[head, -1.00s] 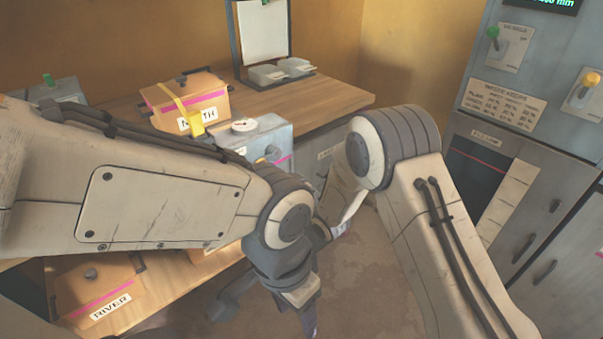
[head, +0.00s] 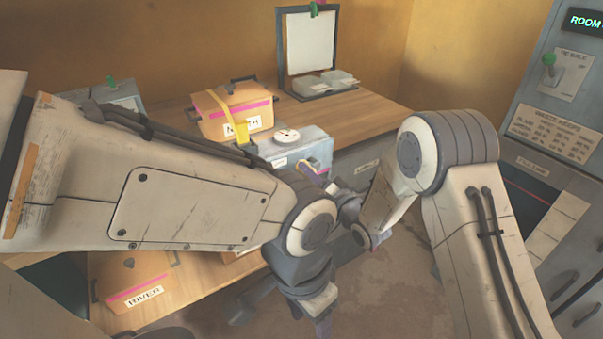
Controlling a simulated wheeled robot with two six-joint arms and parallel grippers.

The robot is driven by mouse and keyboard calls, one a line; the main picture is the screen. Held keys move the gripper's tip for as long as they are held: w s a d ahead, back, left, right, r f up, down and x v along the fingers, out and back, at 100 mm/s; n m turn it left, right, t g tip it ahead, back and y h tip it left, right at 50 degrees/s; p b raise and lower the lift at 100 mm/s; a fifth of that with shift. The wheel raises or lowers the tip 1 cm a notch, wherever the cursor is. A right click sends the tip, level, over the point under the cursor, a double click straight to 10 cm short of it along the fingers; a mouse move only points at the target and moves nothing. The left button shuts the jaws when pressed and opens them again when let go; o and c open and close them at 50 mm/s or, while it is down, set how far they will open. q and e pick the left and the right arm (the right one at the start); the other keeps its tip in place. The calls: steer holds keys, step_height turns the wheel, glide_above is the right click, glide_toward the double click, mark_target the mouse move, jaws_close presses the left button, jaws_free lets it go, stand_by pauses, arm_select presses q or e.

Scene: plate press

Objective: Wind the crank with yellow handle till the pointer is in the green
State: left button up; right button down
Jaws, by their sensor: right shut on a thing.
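The pale blue-grey box (head: 308,147) stands at the table's front edge, with a round white dial (head: 286,135) on top. The dial's pointer and any green zone are too small to make out.
An orange case (head: 215,126) with a pink stripe and yellow strap stands behind the box. Another orange case labelled RIVER (head: 128,272) is lower left. A stand with a white sheet (head: 310,45) is at the back. A grey cabinet (head: 530,95) rises at right.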

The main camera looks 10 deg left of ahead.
stand_by(0.3)
steer(key=c, duration=0.5)
jaws_free()
steer(key=shift+d, duration=0.1)
steer(key=v, duration=1)
steer(key=shift+s+d+r, duration=0.1)
steer(key=shift+d, duration=0.05)
